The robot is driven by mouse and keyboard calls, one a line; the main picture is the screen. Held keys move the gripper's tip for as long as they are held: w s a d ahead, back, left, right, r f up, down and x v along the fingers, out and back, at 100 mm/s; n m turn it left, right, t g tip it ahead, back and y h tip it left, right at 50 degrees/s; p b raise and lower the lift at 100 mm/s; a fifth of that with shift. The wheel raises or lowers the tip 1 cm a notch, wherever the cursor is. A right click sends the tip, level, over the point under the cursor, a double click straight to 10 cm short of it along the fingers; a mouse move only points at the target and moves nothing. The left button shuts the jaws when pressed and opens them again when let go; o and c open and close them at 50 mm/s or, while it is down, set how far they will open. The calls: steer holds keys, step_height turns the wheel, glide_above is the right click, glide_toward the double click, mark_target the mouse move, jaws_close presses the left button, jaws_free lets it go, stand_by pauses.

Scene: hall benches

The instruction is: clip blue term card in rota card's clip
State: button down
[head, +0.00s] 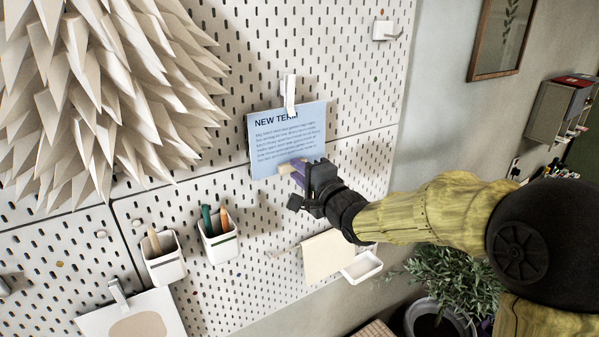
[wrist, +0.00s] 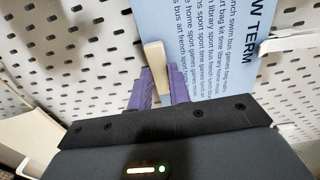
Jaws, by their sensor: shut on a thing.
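The blue term card (head: 280,146), headed "NEW TERM", hangs nearly flat against the white pegboard. A white clip (head: 289,92) overlaps the middle of its top edge; it also shows over the heading in the wrist view (wrist: 272,46). My gripper (head: 298,172) is at the card's lower right edge. Its purple fingers (wrist: 158,84) are shut on a beige tab (wrist: 155,57) at the card's edge. I cannot tell how firmly the clip pinches the card. No rota card can be read; anything behind the blue card is hidden.
A spiky paper lampshade (head: 95,95) hangs at left. Two white cups (head: 219,245) with pencils sit below. A clipped sheet (head: 135,315) is at lower left. A cream card (head: 327,256) and a small white tray (head: 362,267) are below my gripper. A plant (head: 450,275) stands at right.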

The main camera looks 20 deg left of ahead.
steer(key=shift+r, duration=0.4)
steer(key=c, duration=1.2)
jaws_free()
steer(key=shift+f, duration=0.1)
steer(key=shift+c, duration=0.2)
steer(key=shift+d, duration=0.1)
steer(key=b+v, duration=0.4)
steer(key=v, duration=1.3)
steer(key=shift+s, duration=0.25)
